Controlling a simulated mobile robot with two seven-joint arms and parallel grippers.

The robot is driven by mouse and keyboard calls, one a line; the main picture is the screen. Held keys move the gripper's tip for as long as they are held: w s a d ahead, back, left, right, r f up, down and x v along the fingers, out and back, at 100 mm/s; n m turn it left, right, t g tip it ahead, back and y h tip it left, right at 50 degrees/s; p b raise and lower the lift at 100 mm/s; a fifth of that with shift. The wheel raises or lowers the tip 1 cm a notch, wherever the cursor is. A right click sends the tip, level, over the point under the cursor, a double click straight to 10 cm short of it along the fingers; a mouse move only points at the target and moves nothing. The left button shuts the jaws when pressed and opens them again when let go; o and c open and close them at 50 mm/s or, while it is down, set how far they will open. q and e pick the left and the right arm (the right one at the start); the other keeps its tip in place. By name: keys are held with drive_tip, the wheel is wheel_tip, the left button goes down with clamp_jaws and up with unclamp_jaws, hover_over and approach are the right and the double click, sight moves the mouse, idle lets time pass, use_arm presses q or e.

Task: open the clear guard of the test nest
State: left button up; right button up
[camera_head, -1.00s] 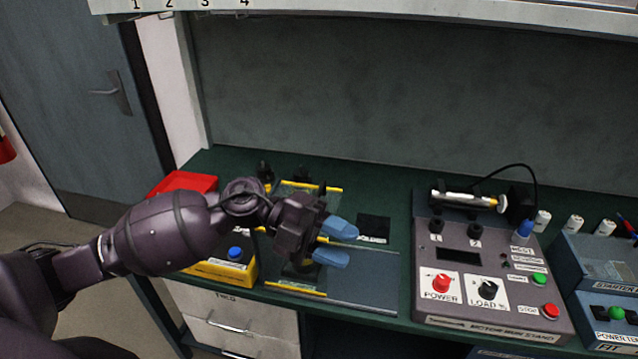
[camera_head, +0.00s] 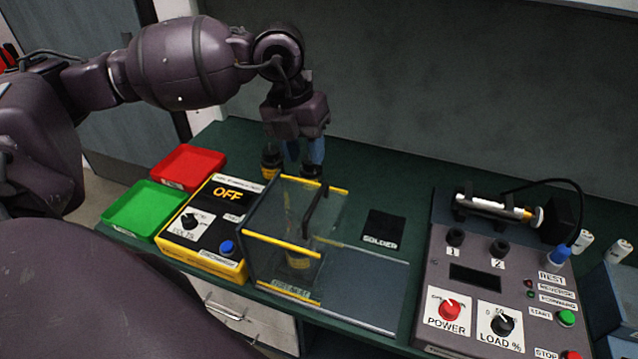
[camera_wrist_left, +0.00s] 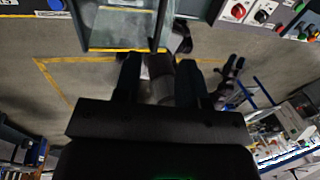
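The test nest's clear guard (camera_head: 334,207) is a see-through box with yellow edges and a dark upright bar handle (camera_head: 316,208). It stands over the nest at the left end of a grey railed plate (camera_head: 365,290). My left gripper (camera_head: 304,152) is behind the guard, fingers pointing down, apart from the handle as far as I can see. The fingertips are partly hidden in the head view. In the left wrist view the fingers (camera_wrist_left: 160,66) are spread with no object held between them, and the handle (camera_wrist_left: 160,22) shows beyond them. My right gripper is out of view.
A yellow OFF-display box (camera_head: 205,255), green tray (camera_head: 145,208) and red tray (camera_head: 188,166) are left of the guard. A black solder pad (camera_head: 383,227) and the motor run stand (camera_head: 470,275) are to the right. The railed plate is clear.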

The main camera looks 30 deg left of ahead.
sight(316, 197)
use_arm(q)
drive_tip(key=f, duration=0.3)
drive_tip(key=d+f, duration=0.1)
drive_tip(key=f, duration=0.2)
drive_tip(key=f+p, duration=0.1)
drive_tip(key=f, duration=0.2)
drive_tip(key=shift+w+d, duration=0.2)
drive_tip(key=shift+d, duration=0.2)
drive_tip(key=shift+c, duration=0.2)
clamp_jaws()
